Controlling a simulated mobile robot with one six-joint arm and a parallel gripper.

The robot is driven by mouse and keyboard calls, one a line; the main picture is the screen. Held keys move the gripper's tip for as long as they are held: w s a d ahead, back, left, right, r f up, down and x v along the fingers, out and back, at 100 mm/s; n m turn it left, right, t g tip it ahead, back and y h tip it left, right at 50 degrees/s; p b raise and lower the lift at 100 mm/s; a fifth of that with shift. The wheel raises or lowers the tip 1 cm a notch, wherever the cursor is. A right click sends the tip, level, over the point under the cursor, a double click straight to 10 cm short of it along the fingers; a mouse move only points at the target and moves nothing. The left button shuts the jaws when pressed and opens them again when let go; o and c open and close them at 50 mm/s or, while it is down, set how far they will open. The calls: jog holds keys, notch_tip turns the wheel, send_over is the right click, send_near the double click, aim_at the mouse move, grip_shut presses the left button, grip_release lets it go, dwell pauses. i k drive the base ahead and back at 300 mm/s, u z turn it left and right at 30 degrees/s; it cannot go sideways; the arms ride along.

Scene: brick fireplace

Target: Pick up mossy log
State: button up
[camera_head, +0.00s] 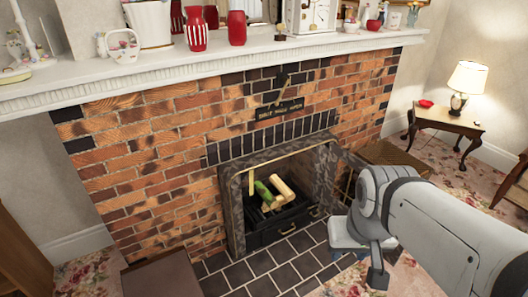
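A green mossy log (265,191) lies among several pale logs (284,189) in the black grate (285,220) inside the brick fireplace. It leans slightly, and its lower end is partly hidden among the other wood. My gripper (378,278) hangs to the right of the hearth opening and below my pale grey arm, well apart from the logs. Only a dark, finger-like part of it shows clearly, so I cannot tell whether it is open or shut. I see nothing held in it.
A stone surround (233,212) frames the firebox opening, and dark hearth tiles (262,266) lie in front. A white mantel (215,58) with vases and a clock juts out above. A brown box-like piece (160,276) stands at lower left. A side table (445,122) with a lamp stands at right.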

aim_at(268, 197)
jog(key=i, duration=0.9)
jog(key=z, duration=0.1)
